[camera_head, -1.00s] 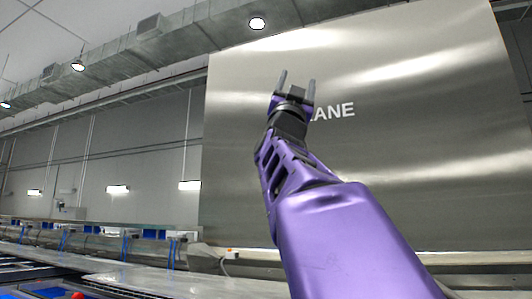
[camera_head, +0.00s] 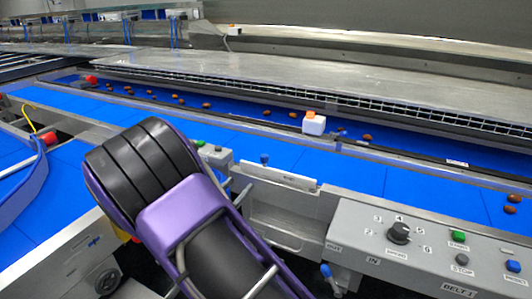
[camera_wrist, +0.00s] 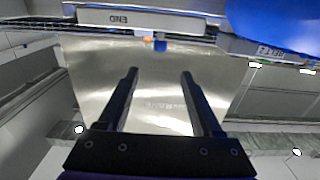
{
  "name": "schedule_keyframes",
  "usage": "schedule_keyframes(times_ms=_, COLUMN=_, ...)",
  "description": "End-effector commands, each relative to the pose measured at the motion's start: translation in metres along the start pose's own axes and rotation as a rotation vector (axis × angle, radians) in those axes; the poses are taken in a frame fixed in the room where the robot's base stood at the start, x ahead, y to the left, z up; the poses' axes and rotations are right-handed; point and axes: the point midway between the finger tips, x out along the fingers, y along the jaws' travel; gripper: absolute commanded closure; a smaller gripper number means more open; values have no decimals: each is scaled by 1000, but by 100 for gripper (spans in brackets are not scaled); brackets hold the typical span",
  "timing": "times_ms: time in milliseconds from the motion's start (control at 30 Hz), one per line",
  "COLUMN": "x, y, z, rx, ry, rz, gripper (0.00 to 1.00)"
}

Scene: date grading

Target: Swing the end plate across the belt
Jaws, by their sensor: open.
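A pale plate lettered END (camera_wrist: 120,18), upside down in the wrist view, lies along the top edge of that view. My gripper (camera_wrist: 157,72) is open and empty, its two dark fingers pointing toward that plate but apart from it. The gripper is not in the head view, where only my purple and black arm shows. The blue belt (camera_head: 285,152) runs across the head view. A grey metal plate (camera_head: 275,176) with a pale top strip stands at the belt's near edge; I cannot tell whether it is the END plate.
A control panel (camera_head: 425,240) with a dial and several buttons stands at front right. A second blue belt (camera_head: 215,101) behind carries several brown dates (camera_head: 267,112). A white block with an orange top (camera_head: 313,124) stands between the belts. A blue-tipped lever (camera_head: 327,270) is near the panel.

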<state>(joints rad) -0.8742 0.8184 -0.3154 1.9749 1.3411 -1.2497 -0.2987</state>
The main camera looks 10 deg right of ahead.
Motion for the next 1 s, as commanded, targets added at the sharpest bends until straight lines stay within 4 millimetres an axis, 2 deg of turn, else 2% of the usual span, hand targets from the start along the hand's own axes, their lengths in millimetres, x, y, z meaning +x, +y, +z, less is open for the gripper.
schedule_keyframes(times_ms=167, x=19, y=1, z=1, rx=-1, ry=1, rz=4, gripper=34)
schedule_keyframes(times_ms=700, x=134, y=1, z=0, rx=0, ry=2, rz=3, gripper=34)
schedule_keyframes(times_ms=833, x=154, y=1, z=0, rx=0, ry=1, rz=2, gripper=34)
schedule_keyframes(times_ms=1000, x=169, y=0, z=0, rx=-1, ry=1, rz=0, gripper=34)
